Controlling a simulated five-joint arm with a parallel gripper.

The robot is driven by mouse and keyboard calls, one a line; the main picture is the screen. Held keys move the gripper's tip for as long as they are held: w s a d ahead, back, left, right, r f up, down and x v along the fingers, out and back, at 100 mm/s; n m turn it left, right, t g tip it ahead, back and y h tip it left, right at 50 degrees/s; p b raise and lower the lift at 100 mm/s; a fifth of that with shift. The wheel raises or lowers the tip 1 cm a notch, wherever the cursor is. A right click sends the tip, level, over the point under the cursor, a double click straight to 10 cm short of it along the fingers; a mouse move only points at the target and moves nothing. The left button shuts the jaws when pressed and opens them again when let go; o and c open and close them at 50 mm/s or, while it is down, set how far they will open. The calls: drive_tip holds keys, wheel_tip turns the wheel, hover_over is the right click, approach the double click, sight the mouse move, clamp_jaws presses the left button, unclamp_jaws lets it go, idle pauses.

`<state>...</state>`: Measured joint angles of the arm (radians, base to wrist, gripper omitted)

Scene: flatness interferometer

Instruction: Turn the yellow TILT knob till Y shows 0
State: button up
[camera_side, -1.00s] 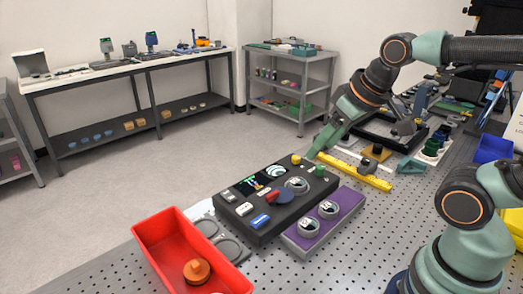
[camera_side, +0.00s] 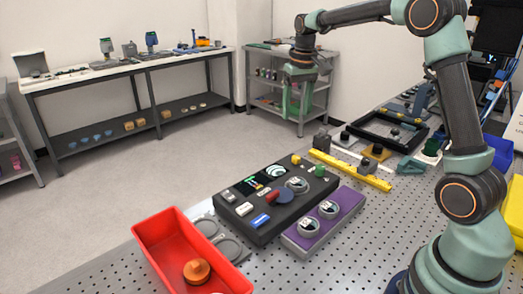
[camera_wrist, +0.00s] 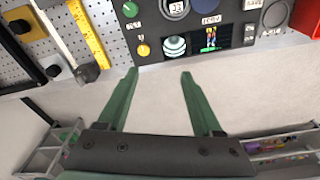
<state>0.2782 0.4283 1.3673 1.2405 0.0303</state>
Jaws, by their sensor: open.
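The yellow TILT knob (camera_side: 296,159) stands at the far edge of the black console (camera_side: 262,230). In the wrist view the yellow knob (camera_wrist: 142,50) is just beyond my left fingertip, next to a round striped display (camera_wrist: 174,46). A coloured readout screen (camera_wrist: 208,40) is beside that display; its Y value is too small to read. My gripper (camera_side: 294,124) points down in the air beyond the console's far edge, apart from the knob. In the wrist view my gripper (camera_wrist: 159,72) is open, with nothing between its fingers.
A green knob (camera_side: 320,171) is near the yellow one. A purple box (camera_side: 343,208) with two dials adjoins the console. A red tray (camera_side: 162,250) is at the front left. A yellow ruler (camera_side: 350,170) and a black frame (camera_side: 372,124) lie to the right. Floor lies beyond the table edge.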

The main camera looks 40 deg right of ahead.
drive_tip(key=m+g, duration=0.1)
approach(296, 157)
wheel_tip(296, 157, down, 9)
drive_tip(key=shift+d+r, duration=0.15)
drive_tip(key=shift+r, duration=0.05)
idle(0.3)
clamp_jaws()
